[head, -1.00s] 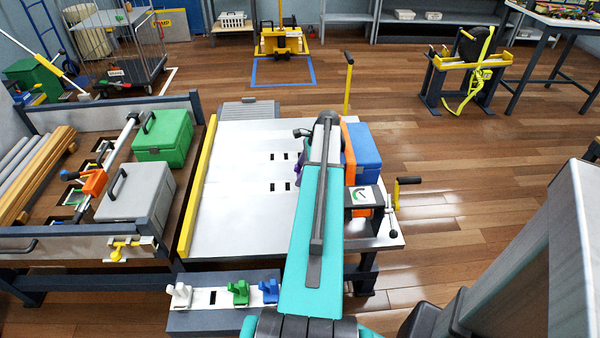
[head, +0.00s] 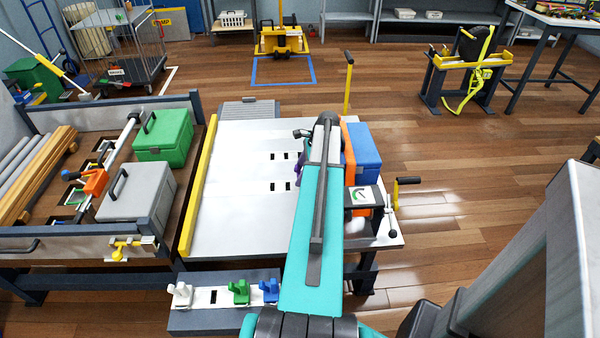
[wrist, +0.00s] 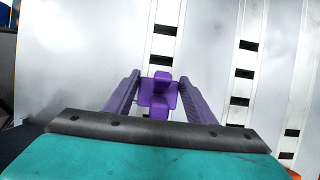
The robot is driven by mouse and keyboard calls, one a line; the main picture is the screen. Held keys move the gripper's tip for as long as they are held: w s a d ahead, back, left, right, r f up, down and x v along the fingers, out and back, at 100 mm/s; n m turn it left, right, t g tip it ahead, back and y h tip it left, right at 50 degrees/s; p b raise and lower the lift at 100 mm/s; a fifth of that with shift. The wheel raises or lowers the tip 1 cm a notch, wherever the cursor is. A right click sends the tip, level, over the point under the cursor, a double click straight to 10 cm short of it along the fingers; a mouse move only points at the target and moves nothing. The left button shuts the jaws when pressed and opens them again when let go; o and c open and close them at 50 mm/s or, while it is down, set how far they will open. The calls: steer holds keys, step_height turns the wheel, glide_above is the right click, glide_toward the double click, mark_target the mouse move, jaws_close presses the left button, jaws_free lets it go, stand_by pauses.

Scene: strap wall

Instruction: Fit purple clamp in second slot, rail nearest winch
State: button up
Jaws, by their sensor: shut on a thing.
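The purple clamp (wrist: 158,101) is held between the two fingers of my gripper (wrist: 161,78) in the wrist view. Behind it runs a pale rail (wrist: 167,15) with black slots; the clamp covers part of this rail. I cannot tell whether the clamp touches it. A second slotted rail (wrist: 248,20) lies to the right, clear of the gripper. In the head view my arm hides most of the gripper, and only a small purple patch shows beside it. The winch (head: 363,199), with a yellow-gripped crank, stands at the right edge of the pale deck (head: 225,205).
A blue box (head: 366,147) with an orange strap stands right of my arm. White, green and blue clamps (head: 240,291) sit on a rack at the front. A yellow bar (head: 198,190) edges the deck's left side. A bench with green and grey cases (head: 137,192) is further left.

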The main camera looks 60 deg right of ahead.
steer(key=shift+f, duration=1.3)
stand_by(0.4)
steer(key=o, duration=1.1)
steer(key=v, duration=1.3)
steer(key=shift+s+r, duration=0.15)
steer(key=shift+r, duration=0.25)
steer(key=shift+r, duration=0.1)
